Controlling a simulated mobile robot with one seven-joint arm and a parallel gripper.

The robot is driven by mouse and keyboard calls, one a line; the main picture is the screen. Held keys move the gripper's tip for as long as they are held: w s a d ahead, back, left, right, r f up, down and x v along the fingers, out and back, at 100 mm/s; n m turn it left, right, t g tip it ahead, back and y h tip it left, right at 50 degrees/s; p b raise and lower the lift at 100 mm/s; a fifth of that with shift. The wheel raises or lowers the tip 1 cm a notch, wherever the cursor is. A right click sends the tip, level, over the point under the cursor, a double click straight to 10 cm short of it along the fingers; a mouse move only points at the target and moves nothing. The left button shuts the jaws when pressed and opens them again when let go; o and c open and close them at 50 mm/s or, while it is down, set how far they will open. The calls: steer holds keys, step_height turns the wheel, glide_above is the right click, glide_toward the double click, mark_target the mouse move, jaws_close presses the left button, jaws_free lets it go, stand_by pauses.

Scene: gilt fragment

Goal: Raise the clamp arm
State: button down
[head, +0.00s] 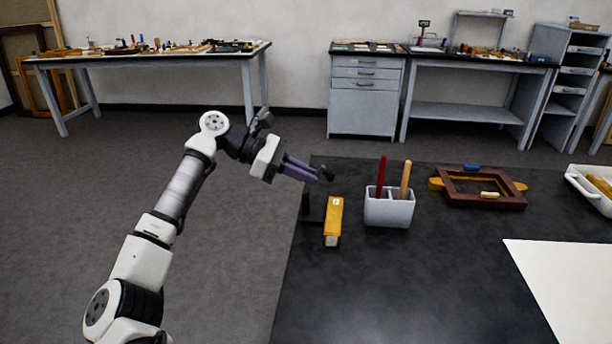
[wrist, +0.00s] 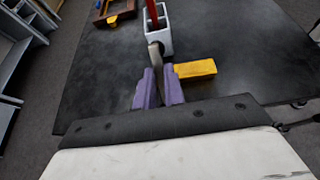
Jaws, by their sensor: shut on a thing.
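My gripper (head: 312,172) has purple fingers and reaches in over the left edge of the dark table. In the wrist view my gripper (wrist: 159,90) is shut on a slim grey bar, which looks like the clamp arm (wrist: 155,55). In the head view the dark end of the clamp arm (head: 326,174) sticks out past the fingertips, above the tabletop. The part between the fingers is hidden. A black upright piece (head: 305,204), apparently part of the clamp, stands near the table edge below. A yellow block (head: 333,217) lies beside it and also shows in the wrist view (wrist: 195,68).
A grey-white two-part holder (head: 389,209) with a red and a tan handle stands right of the block. Farther right are a brown frame (head: 482,200), a white sheet (head: 575,285) and a white tray (head: 590,190). The front of the dark table (head: 400,290) is clear.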

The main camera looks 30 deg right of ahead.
stand_by(0.3)
steer(key=c, duration=1.5)
jaws_free()
steer(key=shift+a, duration=0.1)
steer(key=b+v, duration=0.1)
steer(key=v, duration=1.2)
steer(key=shift+w+a+r, duration=0.15)
steer(key=shift+w+a, duration=0.05)
steer(key=shift+w, duration=0.05)
